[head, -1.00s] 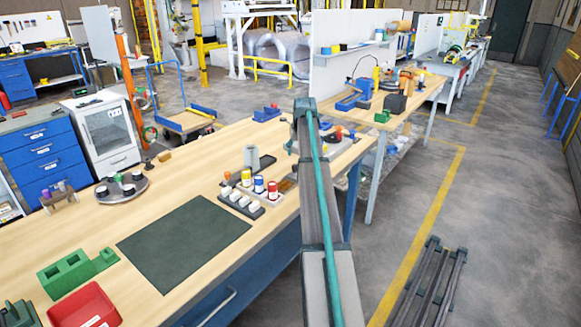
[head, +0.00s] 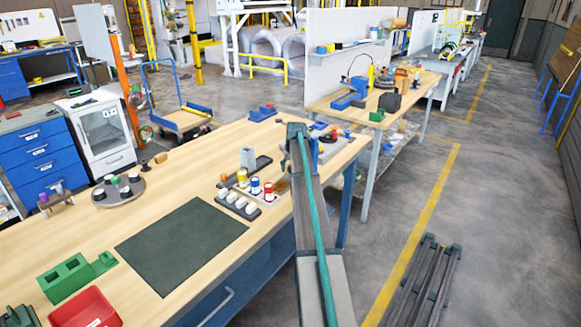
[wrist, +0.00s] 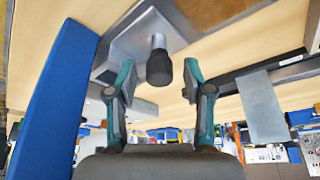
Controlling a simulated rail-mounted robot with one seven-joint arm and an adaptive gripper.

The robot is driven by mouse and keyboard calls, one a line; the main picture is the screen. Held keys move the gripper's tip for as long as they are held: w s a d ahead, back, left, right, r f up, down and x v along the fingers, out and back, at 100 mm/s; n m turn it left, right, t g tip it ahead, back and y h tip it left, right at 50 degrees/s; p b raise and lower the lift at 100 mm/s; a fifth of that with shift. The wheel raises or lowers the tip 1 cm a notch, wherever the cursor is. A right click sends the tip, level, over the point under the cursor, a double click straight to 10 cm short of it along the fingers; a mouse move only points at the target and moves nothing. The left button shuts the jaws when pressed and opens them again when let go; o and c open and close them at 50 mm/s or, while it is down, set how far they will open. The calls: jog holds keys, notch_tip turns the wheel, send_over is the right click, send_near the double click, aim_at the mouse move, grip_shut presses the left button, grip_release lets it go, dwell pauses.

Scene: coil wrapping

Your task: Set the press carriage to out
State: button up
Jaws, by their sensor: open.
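In the wrist view, a black knob (wrist: 158,68) on a short metal stem sticks out from a pale grey block (wrist: 128,44); these look like the press carriage and its handle, though I cannot be sure. My gripper (wrist: 160,80) is open, with one teal finger on each side of the knob. Whether either finger touches it I cannot tell. In the head view, my arm runs to the far right part of the wooden bench (head: 165,180) and hides most of the press area and my gripper. Blue and red parts (head: 331,136) show just right of the arm.
A rack of coloured pots (head: 254,187) and a row of white-topped pieces (head: 238,203) stand left of my arm. A dark green mat (head: 182,236) lies nearer. In the wrist view, a blue upright surface (wrist: 52,95) is close on the left. A dark bar (wrist: 262,70) lies right.

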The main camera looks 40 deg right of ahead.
grip_shut()
jog(key=s+a, duration=0.1)
jog(key=a, duration=0.2)
jog(key=s+a, duration=0.1)
jog(key=a, duration=0.2)
jog(key=s+a+b, duration=0.1)
jog(key=a, duration=0.3)
jog(key=shift+f, duration=0.1)
grip_release()
jog(key=shift+a, duration=0.1)
